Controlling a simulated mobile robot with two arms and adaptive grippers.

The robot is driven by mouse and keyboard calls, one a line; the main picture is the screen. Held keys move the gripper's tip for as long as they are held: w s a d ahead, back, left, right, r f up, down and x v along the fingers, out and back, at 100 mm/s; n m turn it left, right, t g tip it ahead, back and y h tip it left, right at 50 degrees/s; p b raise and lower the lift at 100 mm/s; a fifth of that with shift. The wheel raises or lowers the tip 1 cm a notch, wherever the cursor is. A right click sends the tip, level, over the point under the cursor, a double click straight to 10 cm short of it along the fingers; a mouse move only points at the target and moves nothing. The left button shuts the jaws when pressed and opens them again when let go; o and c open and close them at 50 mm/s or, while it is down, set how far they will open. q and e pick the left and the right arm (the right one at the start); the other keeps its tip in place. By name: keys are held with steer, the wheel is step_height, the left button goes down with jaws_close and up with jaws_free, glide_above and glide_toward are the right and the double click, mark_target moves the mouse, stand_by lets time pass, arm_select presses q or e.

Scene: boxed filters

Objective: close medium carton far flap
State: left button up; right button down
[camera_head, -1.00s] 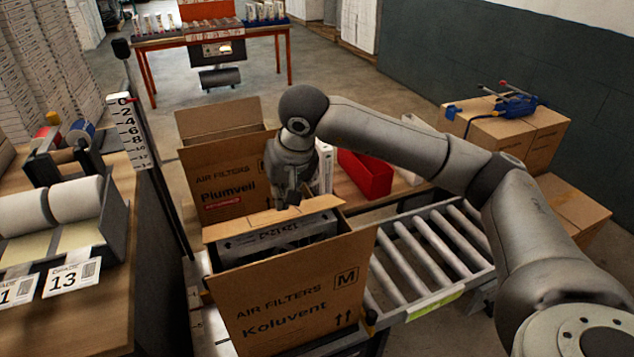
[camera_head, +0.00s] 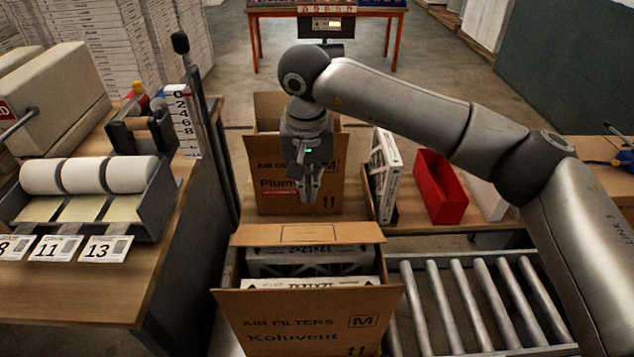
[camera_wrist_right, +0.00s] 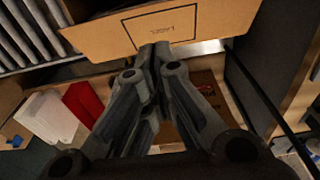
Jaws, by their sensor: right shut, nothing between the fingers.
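The medium carton (camera_head: 270,312), brown, printed "AIR FILTERS Koluvent M", stands open at the bottom of the head view. White-edged filters (camera_head: 312,266) show inside it. Its far flap (camera_head: 308,234) is raised along the back edge, with a printed rectangle on it; its exact tilt is hard to tell. The flap fills the top of the wrist view (camera_wrist_right: 165,27). My right gripper (camera_head: 307,197) is shut and empty, pointing down just beyond the flap. In the wrist view its fingertips (camera_wrist_right: 154,50) overlap the flap's edge; contact is unclear. My left gripper is out of view.
A second open carton (camera_head: 270,188), "Plumveil", stands close behind the gripper. A filter (camera_head: 384,178) and a red bin (camera_head: 440,187) stand to its right. A roller conveyor (camera_head: 470,305) runs at the right. A height post (camera_head: 205,125) and label bench (camera_head: 75,290) are left.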

steer(key=p, duration=0.2)
glide_above(311, 238)
steer(key=w, duration=0.1)
steer(key=f, duration=0.7)
steer(key=shift+w+f, duration=0.2)
steer(key=shift+f, duration=0.05)
steer(key=shift+s+f+p, duration=0.25)
steer(key=shift+s+f, duration=0.05)
steer(key=shift+f, duration=0.2)
steer(key=shift+s+f+p, duration=0.2)
steer(key=shift+s+f, duration=0.05)
steer(key=shift+f, duration=0.2)
steer(key=shift+s+f, duration=0.3)
steer(key=shift+f, duration=0.4)
